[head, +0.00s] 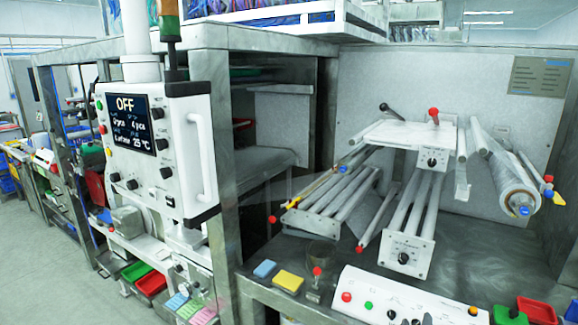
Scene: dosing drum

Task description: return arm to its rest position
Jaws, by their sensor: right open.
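The white control box (158,150) hangs upright at the left of the bench. Its dark display (131,122) reads OFF, with 25 °C on the lowest line. My left gripper is not in the head view. My right gripper shows too faintly to place among the fittings, but is open. I see nothing held. The roller rack (415,135) stands at the back of the bench, apart from the control box.
The metal bench (455,270) is clear at centre right. A white button panel (400,300) lies along its front edge. A yellow block (288,281) and a blue block (265,269) lie left of it. A steel post (222,150) stands beside the control box.

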